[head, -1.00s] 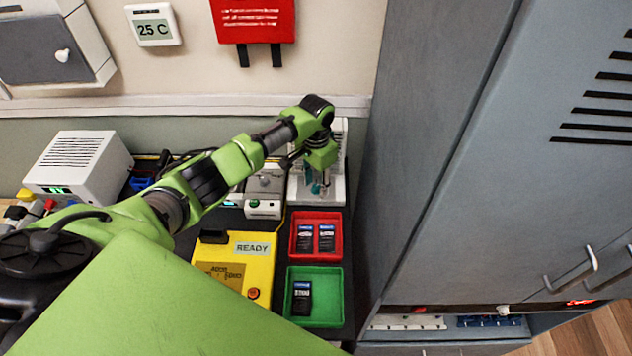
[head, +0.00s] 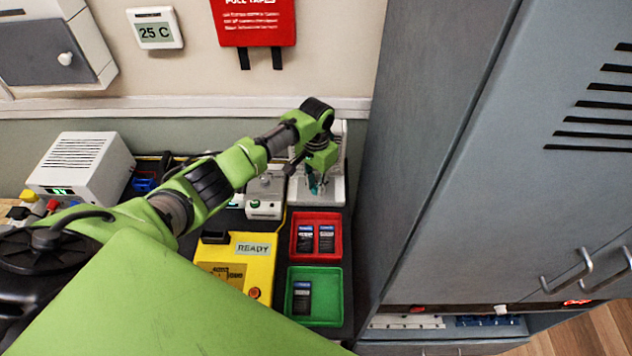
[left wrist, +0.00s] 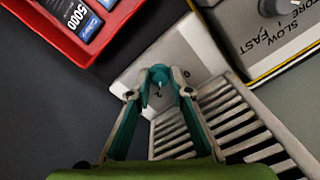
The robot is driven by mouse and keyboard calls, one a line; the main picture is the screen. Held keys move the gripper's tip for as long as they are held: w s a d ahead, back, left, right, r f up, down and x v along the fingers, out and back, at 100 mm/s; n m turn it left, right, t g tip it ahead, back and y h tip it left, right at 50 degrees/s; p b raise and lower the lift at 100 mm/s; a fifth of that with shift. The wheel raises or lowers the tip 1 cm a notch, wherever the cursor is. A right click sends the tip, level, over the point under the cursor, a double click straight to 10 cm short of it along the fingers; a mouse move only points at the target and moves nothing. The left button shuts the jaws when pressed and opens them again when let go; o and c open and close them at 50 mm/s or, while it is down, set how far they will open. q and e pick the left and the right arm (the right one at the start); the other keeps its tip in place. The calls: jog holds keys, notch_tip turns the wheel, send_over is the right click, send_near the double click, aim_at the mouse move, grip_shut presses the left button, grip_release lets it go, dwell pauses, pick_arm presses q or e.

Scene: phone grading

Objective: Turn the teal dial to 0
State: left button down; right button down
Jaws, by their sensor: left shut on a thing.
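The teal dial (left wrist: 160,76) is on a white device (left wrist: 211,60) with a slatted front, seen in the left wrist view. My left gripper (left wrist: 160,88) is shut on the dial, with a fingertip on each side of it. The dial's setting and scale cannot be read. In the head view, my left gripper (head: 316,182) reaches down over the white device (head: 336,190) at the back right of the bench, and largely hides the dial. My right gripper is not in view.
A tall grey cabinet (head: 430,170) closes off the right side.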

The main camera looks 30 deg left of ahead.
pick_arm(q)
jog(key=n+p, duration=0.3)
jog(key=n, duration=0.1)
jog(key=shift+d+r, duration=0.1)
jog(key=shift+r, duration=0.1)
jog(key=n+p, duration=0.3)
jog(key=n, duration=0.2)
jog(key=shift+n, duration=0.4)
jog(key=n+p, duration=0.1)
jog(key=n, duration=0.2)
jog(key=shift+f+n, duration=0.1)
jog(key=shift+n, duration=0.2)
jog(key=shift+n+p, duration=0.35)
jog(key=shift+n, duration=1.15)
jog(key=c, duration=1.8)
grip_release()
jog(key=shift+f, duration=0.1)
